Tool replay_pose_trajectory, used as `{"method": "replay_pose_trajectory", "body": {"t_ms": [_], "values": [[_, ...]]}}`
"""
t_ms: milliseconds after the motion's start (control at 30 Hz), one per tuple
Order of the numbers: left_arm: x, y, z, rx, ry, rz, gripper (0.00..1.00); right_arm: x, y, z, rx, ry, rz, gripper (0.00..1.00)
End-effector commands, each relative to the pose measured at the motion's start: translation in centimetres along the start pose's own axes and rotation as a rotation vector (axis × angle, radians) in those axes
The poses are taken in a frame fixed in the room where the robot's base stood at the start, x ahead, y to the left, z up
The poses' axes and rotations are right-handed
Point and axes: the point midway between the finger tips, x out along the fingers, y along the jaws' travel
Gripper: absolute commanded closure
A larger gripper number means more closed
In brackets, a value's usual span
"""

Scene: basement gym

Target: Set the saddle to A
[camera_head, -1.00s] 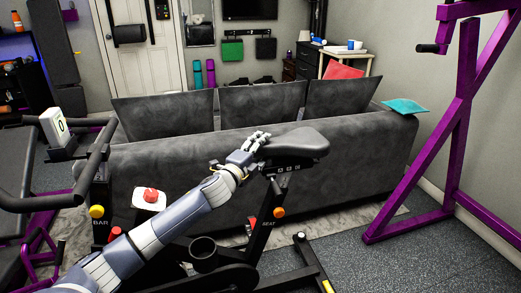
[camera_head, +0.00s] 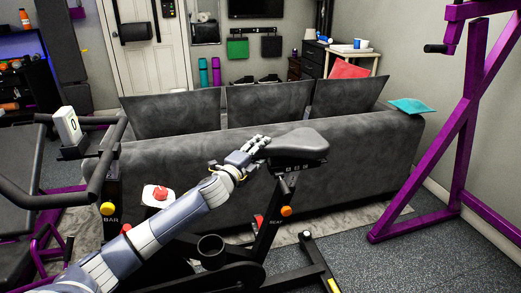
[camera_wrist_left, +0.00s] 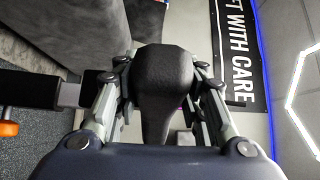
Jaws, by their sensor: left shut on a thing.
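The black saddle (camera_head: 300,143) of an exercise bike sits on top of its post in the head view. Small letter markings lie on the slider just below it, too small to read for certain. My left gripper (camera_head: 258,146) is at the saddle's left end, its fingers on either side of the nose. The left wrist view also shows the saddle (camera_wrist_left: 165,80) between the two fingers (camera_wrist_left: 166,100), which are shut on it. An orange knob (camera_head: 286,211) is on the seat post beside the word SEAT. My right gripper is in neither view.
The bike's handlebar (camera_head: 100,175) and a console showing 0 (camera_head: 68,126) are at the left, with a yellow knob (camera_head: 107,208) marked BAR. A grey sofa (camera_head: 370,150) stands close behind the saddle. A purple rack (camera_head: 455,150) is at the right.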

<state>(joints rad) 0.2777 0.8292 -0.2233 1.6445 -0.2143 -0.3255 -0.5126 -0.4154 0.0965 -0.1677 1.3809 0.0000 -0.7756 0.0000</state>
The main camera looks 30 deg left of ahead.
Motion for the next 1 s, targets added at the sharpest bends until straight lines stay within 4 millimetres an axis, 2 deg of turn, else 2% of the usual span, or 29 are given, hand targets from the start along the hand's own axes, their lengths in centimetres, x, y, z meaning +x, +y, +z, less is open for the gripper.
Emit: {"method": "replay_pose_trajectory", "body": {"t_ms": [33, 100, 567, 667, 1000], "values": [[0.0, 0.1, 0.1, 0.001, -0.002, 0.002, 0.58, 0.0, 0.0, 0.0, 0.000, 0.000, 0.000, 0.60], [0.0, 0.1, 0.0, 0.001, -0.002, 0.002, 0.43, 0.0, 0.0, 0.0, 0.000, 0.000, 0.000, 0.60], [-0.5, 0.1, 0.0, 0.001, 0.000, 0.002, 0.43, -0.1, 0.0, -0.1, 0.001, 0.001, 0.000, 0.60], [-1.5, 0.2, 0.0, 0.001, 0.000, 0.003, 0.43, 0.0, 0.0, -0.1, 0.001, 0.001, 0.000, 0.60], [-6.7, 0.3, -0.1, 0.000, 0.000, 0.005, 0.43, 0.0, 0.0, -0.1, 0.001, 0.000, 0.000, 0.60]]}}
